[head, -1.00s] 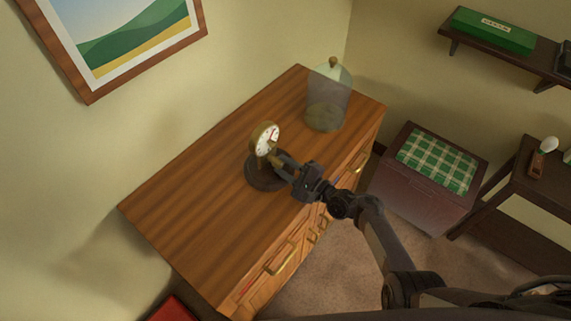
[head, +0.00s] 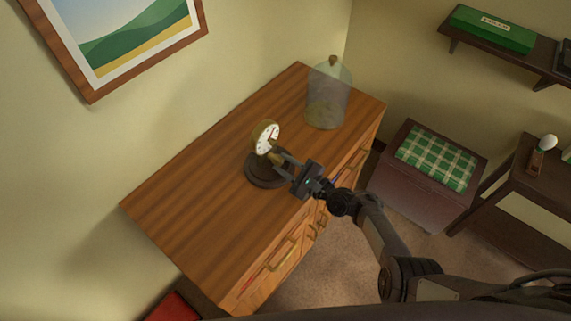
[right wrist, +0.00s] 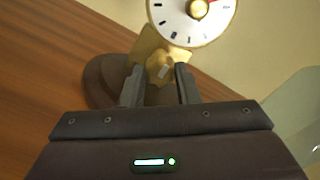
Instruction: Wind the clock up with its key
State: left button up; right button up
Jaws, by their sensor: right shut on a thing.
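The clock (head: 267,137) has a white dial in a gold rim and stands upright on a round dark base (head: 262,178) on the wooden dresser. In the right wrist view its dial (right wrist: 185,25) shows at the top, cut off by the edge. A gold key (right wrist: 160,69) sits below the dial, between my fingertips. My right gripper (head: 280,160) is shut on the key at the front of the clock; it also shows in the right wrist view (right wrist: 159,80). My left gripper is not in view.
A glass dome (head: 327,95) with a knob stands behind the clock on the dresser (head: 190,210). The dresser top to the left is clear. A chest with a green checked cushion (head: 437,160) and a dark side table (head: 515,205) stand to the right.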

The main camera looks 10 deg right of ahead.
jog(key=shift+f, duration=0.1)
jog(key=o, duration=1)
jog(key=shift+d, duration=0.1)
jog(key=v, duration=0.7)
jog(key=shift+s+d+p, duration=0.25)
jog(key=shift+s+p, duration=0.1)
jog(key=shift+p, duration=0.05)
